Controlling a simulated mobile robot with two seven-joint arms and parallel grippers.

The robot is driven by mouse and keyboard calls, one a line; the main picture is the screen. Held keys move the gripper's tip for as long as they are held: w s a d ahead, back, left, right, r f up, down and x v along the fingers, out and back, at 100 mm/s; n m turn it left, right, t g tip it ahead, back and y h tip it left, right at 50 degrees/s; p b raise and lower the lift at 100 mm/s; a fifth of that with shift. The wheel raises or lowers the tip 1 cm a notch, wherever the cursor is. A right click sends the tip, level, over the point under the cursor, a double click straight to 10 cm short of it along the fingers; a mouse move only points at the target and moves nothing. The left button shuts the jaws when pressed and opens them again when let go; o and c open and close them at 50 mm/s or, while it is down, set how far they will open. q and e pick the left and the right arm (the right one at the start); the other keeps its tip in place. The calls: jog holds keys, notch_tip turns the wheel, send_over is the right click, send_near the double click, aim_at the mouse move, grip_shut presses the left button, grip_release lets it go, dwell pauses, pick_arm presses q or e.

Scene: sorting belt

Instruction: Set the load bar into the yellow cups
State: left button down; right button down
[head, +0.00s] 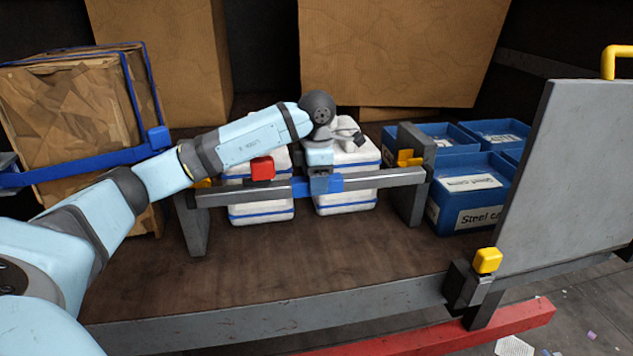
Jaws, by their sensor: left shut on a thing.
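The load bar (385,179) is a long grey bar with a blue middle section, running level across the front of two white packs. My left gripper (324,186) comes down from above and is shut on the bar's blue section. One yellow cup (408,158) is on the right grey post, just above and behind the bar's right end. Another yellow cup (202,183) shows as a small patch above the bar's left end, mostly hidden by the bar and my arm. I cannot tell whether the bar's ends touch the cups. My right gripper is out of view.
White packs with blue bands (346,205) stand behind the bar. A red block (262,168) shows above the bar. Blue crates (470,192) stand right, and a wrapped load (65,110) left. A grey panel (570,170) stands front right. The front deck (300,270) is clear.

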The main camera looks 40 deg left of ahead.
pick_arm(q)
jog(key=shift+r+p, duration=1.5)
jog(key=shift+r, duration=1.3)
